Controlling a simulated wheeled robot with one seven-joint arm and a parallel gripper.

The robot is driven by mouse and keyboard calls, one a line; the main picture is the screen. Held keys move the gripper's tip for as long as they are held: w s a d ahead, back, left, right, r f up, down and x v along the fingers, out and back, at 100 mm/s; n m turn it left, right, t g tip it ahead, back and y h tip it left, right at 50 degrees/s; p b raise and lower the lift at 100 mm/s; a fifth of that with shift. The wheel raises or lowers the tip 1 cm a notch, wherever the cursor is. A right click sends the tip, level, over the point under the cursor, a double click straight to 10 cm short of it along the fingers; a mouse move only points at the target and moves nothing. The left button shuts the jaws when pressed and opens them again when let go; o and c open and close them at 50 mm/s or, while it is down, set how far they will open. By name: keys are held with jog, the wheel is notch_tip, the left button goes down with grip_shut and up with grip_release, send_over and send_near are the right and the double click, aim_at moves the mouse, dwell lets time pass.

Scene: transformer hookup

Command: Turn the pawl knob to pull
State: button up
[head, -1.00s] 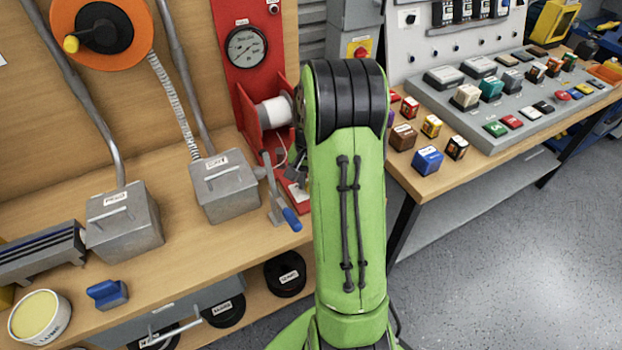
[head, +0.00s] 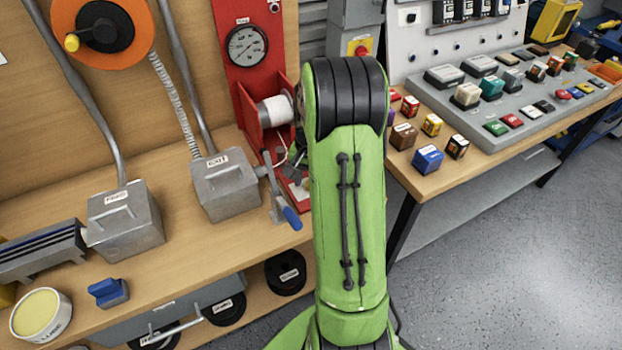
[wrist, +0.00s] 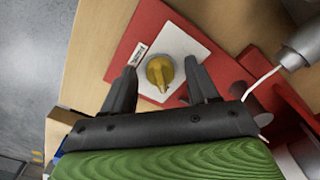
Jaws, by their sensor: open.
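The pawl knob (wrist: 160,73) is a yellow knob with a pointer, on a white plate (wrist: 182,47) with a small label too small to read. The plate sits on a red base (wrist: 130,45). In the wrist view my gripper (wrist: 160,69) is open, with one dark finger to the left of the knob and one to the right. Gaps show between the knob and both fingers; whether the fingertips reach down to its height I cannot tell. In the head view my green arm hides the knob, and only a dark part of my gripper (head: 297,158) shows.
A red stand holds a gauge (head: 247,46) and a white spool (head: 273,111). A lever with a blue handle (head: 291,217) stands just left of my arm. Grey metal boxes (head: 224,187) stand further left. A bench with coloured blocks (head: 428,158) is on the right.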

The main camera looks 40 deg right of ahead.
notch_tip(320, 180, up, 16)
jog(key=p, duration=0.5)
jog(key=shift+f, duration=0.15)
